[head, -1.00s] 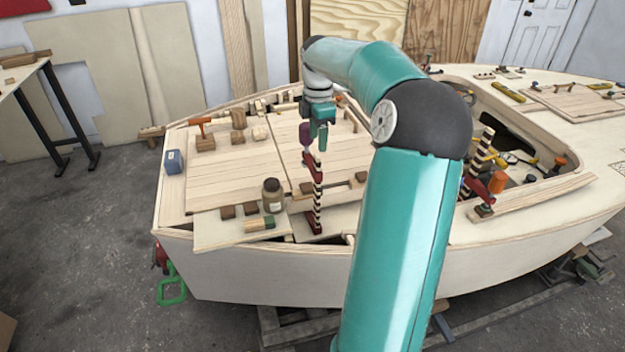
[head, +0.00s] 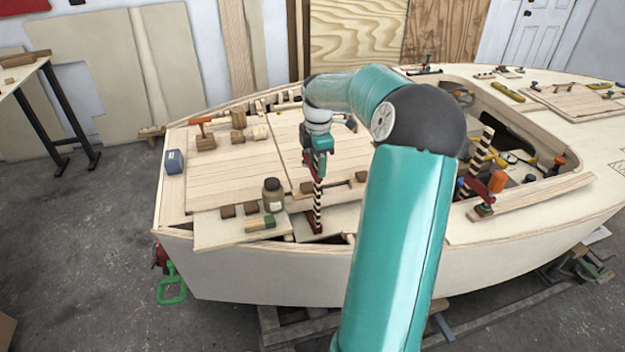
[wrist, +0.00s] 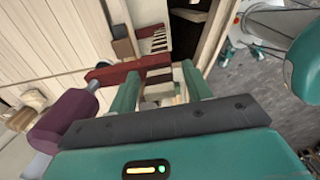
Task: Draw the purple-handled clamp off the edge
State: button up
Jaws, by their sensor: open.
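The purple-handled clamp stands upright at the near edge of the deck in the head view, its cream-and-black striped bar (head: 317,208) showing below my gripper (head: 318,168). In the wrist view its purple handle (wrist: 66,118) is at the left, outside the fingers, and its dark red arm (wrist: 118,72) reaches across toward the bar. My gripper (wrist: 160,82) is open, with its two teal fingers on either side of the bar's top end. I cannot tell whether either finger touches it. In the head view my gripper hides most of the clamp's top and handle.
A brown jar (head: 273,194) and small wood blocks stand left of the clamp. A blue box (head: 174,161) sits far left.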

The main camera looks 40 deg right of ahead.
grip_shut()
jog(key=shift+s, duration=0.1)
jog(key=shift+s+a+r, duration=0.1)
jog(key=shift+s+a, duration=0.6)
jog(key=shift+s, duration=0.3)
jog(key=shift+s+a, duration=0.1)
jog(key=shift+s, duration=0.1)
jog(key=shift+s+a, duration=0.45)
jog(key=shift+s, duration=0.35)
jog(key=shift+r, duration=0.1)
dwell(0.3)
